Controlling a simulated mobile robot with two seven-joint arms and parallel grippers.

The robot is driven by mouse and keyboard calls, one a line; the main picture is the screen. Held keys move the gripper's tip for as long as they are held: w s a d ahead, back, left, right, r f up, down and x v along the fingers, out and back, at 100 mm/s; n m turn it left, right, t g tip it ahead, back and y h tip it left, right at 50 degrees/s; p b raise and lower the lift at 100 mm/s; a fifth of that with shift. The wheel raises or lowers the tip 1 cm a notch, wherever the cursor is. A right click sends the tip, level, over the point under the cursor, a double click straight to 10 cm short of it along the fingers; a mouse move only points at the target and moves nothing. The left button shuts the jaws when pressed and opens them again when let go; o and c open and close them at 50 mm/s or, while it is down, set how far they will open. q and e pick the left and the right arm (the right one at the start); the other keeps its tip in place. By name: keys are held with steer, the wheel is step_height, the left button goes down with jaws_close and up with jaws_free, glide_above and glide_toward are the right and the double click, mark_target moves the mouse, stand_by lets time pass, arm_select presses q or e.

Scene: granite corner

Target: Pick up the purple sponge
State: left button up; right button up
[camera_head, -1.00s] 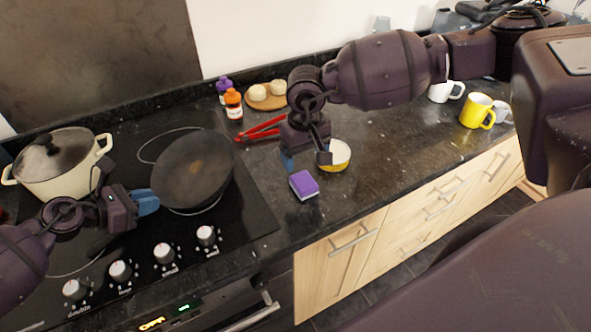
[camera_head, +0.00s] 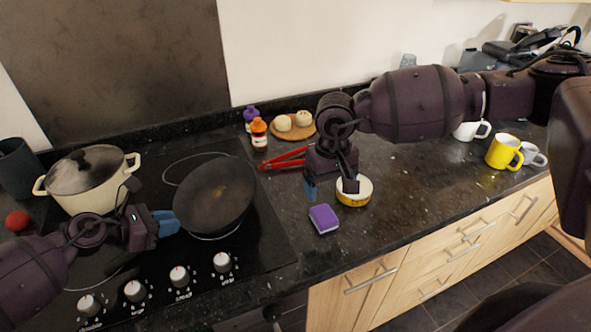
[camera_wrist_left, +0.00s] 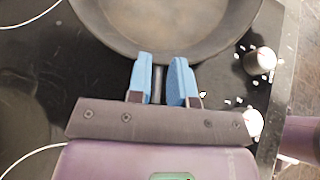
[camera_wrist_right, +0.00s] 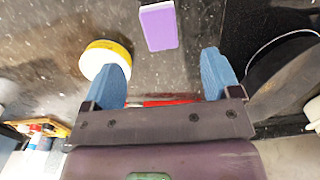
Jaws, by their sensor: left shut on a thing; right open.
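The purple sponge (camera_head: 323,218), with a white layer, lies on the dark counter right of the hob. In the right wrist view the sponge (camera_wrist_right: 160,27) is ahead of the fingertips, between their lines and apart from them. My right gripper (camera_head: 331,189) is open and empty above the counter, just behind the sponge in the head view; its blue fingers (camera_wrist_right: 168,75) are spread. My left gripper (camera_head: 166,222) is shut on the handle (camera_wrist_left: 159,82) of the dark frying pan (camera_head: 214,193), seen between its fingers in the left wrist view. The pan rests on the hob.
A round yellow container with a white top (camera_head: 355,191) stands close beside the sponge and right gripper. Red tongs (camera_head: 284,160), bottles (camera_head: 259,133) and a board with round buns (camera_head: 293,126) lie behind. A lidded pot (camera_head: 88,180) is left; a yellow mug (camera_head: 503,152) is right.

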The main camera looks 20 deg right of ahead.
steer(key=shift+s+a+f, duration=0.3)
steer(key=shift+a+f, duration=0.05)
steer(key=shift+f, duration=0.2)
steer(key=shift+a+y, duration=0.3)
steer(key=shift+a, duration=0.05)
step_height(320, 180, up, 2)
steer(key=w, duration=0.1)
glide_above(325, 215)
steer(key=shift+h, duration=0.4)
steer(key=f, duration=0.6)
steer(key=shift+s+a+f, duration=0.1)
steer(key=shift+a+f, duration=0.05)
steer(key=shift+a, duration=0.1)
steer(key=shift+d+f, duration=0.2)
steer(key=shift+f, duration=2.6)
steer(key=c, duration=1.1)
steer(key=shift+o, duration=0.2)
steer(key=shift+r, duration=0.1)
